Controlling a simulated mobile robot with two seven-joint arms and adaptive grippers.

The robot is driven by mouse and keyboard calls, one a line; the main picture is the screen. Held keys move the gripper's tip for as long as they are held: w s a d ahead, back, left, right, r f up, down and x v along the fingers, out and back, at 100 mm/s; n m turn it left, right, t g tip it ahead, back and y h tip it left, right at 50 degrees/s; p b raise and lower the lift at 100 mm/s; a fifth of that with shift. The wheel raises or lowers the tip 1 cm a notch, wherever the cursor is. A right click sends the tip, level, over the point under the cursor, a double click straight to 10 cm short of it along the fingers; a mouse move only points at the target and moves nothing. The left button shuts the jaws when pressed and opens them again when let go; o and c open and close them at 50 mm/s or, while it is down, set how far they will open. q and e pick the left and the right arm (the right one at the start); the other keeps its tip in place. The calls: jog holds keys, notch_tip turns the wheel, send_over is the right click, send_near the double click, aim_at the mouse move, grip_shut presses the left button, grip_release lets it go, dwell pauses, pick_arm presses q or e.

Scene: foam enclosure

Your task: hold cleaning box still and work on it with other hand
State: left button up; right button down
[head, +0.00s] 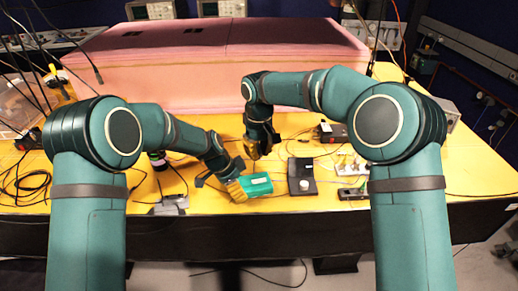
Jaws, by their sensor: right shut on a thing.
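A small teal box with a pale label (258,184), which looks like the cleaning box, lies on the yellow table near its front edge. My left gripper (235,188) comes in from the left, with its yellow fingertips at the box's left side. I cannot tell whether it grips the box or only touches it. My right gripper (252,149) points down above and behind the box, apart from it. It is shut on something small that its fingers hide.
A black stand with a round knob (301,178) is right of the box. White sockets (350,167) and a small black device (352,193) stand further right. A pink foam block (200,75) fills the back. Loose black cables lie at left.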

aim_at(265, 180)
notch_tip(265, 180, down, 3)
jog(key=n, duration=0.5)
jog(key=shift+s+a+r+n, duration=0.1)
jog(key=shift+r+n, duration=0.05)
jog(key=shift+n, duration=0.15)
jog(key=shift+f, duration=2.6)
jog(key=shift+f, duration=0.4)
jog(key=shift+w+d, duration=0.25)
jog(key=shift+d, duration=0.75)
dwell(0.4)
jog(key=shift+r, duration=3.05)
